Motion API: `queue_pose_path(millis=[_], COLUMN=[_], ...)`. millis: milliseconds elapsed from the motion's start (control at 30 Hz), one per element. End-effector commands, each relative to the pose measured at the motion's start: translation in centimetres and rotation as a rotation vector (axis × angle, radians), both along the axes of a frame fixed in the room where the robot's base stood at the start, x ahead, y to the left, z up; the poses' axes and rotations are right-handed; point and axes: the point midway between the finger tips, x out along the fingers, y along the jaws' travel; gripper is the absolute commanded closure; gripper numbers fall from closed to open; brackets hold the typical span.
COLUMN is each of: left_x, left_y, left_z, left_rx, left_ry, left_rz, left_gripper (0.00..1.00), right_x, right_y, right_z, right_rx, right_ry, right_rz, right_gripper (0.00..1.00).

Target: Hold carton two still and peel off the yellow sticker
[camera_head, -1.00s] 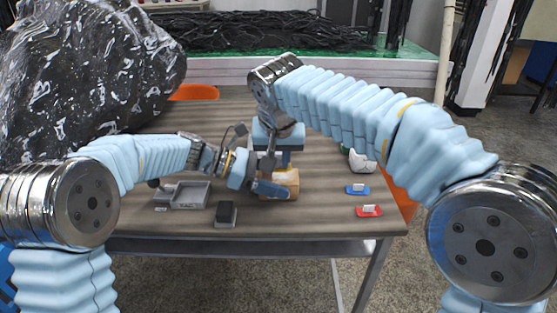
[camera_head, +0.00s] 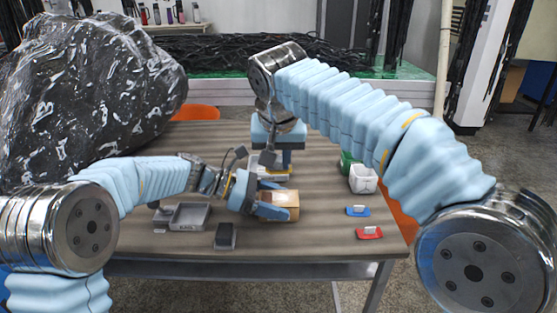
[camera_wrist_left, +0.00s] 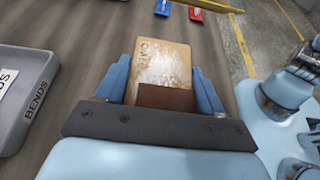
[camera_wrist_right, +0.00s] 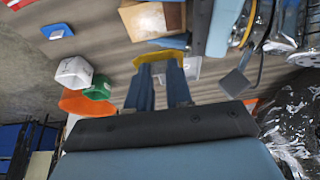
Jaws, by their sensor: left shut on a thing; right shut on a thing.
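The carton (camera_head: 282,205), a small tan box, stands on the table in the head view. My left gripper (camera_head: 272,201) is shut on it, one blue finger on each side. In the left wrist view, the carton (camera_wrist_left: 163,68) sits between the fingers of my left gripper (camera_wrist_left: 161,85). My right gripper (camera_wrist_right: 160,62) is shut on the yellow sticker (camera_wrist_right: 158,57), which spreads across its fingertips in the right wrist view. There the carton (camera_wrist_right: 150,20) is beyond and apart from the sticker. In the head view the right fingertips and sticker are mostly hidden.
A white box (camera_head: 363,179), a green box (camera_head: 348,163), a blue piece (camera_head: 357,211) and a red piece (camera_head: 369,233) are at right. A large black rock-like mass (camera_head: 85,90) rises at left.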

Motion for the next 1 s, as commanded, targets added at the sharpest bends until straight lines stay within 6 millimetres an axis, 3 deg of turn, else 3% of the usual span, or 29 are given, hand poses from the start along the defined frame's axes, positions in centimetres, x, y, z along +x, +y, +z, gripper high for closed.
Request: queue_pose_path(millis=[33,67,233,500,633,1000], left_x=[0.0,0.0,0.0,0.0,0.0,0.1], left_y=[0.0,0.0,0.0,0.1,1.0,8.4], left_z=[0.0,0.0,0.0,0.0,0.4,3.4], left_rx=[0.000,0.000,0.000,0.000,-0.001,0.000], left_ry=[0.000,0.000,0.000,0.000,0.000,-0.002], left_rz=[0.000,0.000,0.000,0.000,0.001,0.004], left_gripper=[0.62,0.28,0.03,0.03,0.03,0.03], right_x=[0.0,0.0,0.0,0.0,0.0,0.0], right_y=[0.0,0.0,0.0,0.0,0.0,0.0], right_z=[0.0,0.0,0.0,0.0,0.0,0.0], right_rx=[0.000,0.000,0.000,0.000,0.000,0.000], right_ry=[0.000,0.000,0.000,0.000,0.000,0.000], right_rz=[0.000,0.000,0.000,0.000,0.000,0.000], right_gripper=[1.00,1.00,1.00,1.00,1.00,1.00])
